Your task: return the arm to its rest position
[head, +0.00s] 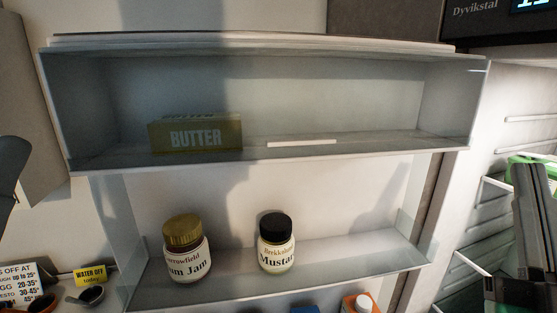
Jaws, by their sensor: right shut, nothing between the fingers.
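My right gripper (532,190) is a dark shape at the right edge of the head view, pointing up in front of the white ribbed interior. Its fingers are shut with nothing between them, and its lower part runs out of the frame. It is apart from the door shelves. A dark rounded piece at the left edge may be part of my left arm; the left gripper is not visible. The upper door compartment (330,85) seems to have a clear front, with a butter box (196,134) behind it and a white strip (302,143) low on the front.
The lower door shelf (345,262) holds a jam jar (186,250) and a mustard jar (277,243), both upright. A green item (535,170) lies behind my right gripper. Small signs (90,276) stand at lower left. A dark display panel (490,15) is at top right.

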